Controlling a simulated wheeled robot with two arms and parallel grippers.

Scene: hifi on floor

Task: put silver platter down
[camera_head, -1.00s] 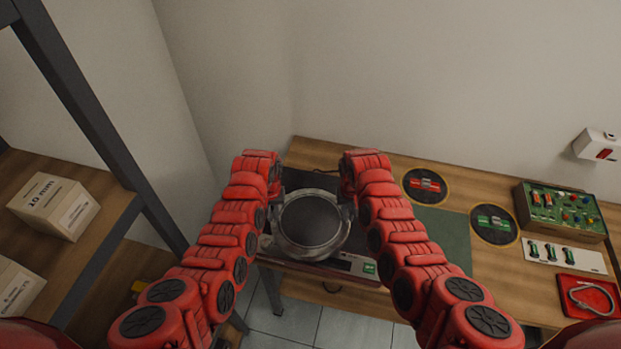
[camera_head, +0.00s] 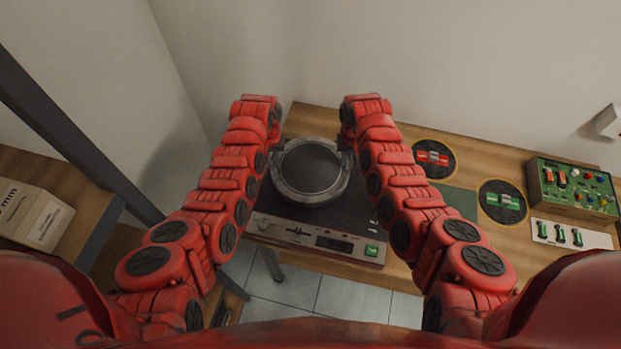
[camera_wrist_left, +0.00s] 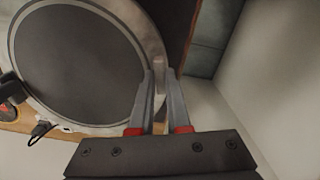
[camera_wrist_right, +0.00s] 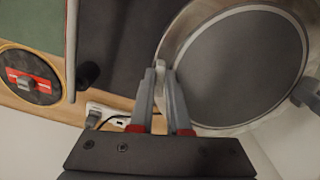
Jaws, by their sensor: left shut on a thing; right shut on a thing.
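The silver platter (camera_head: 312,198) is a round silver ring with a dark grey face, roughly level over the dark deck of the hi-fi turntable (camera_head: 300,235). My left gripper (camera_head: 275,146) is shut on the platter's left edge; the left wrist view shows its fingers (camera_wrist_left: 160,78) pinching the rim (camera_wrist_left: 145,35). My right gripper (camera_head: 348,148) is shut on the right edge; its fingers (camera_wrist_right: 160,75) pinch the rim (camera_wrist_right: 178,40) in the right wrist view. The platter hides the deck's middle. I cannot tell whether it touches the deck.
The turntable stands on a wooden table (camera_head: 400,277) near a wall corner. Right of it lie two round dark pads (camera_head: 434,170) (camera_head: 503,212), a green circuit box (camera_head: 572,190) and a white strip (camera_head: 545,238). A shelf with a box (camera_head: 35,215) stands at left.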

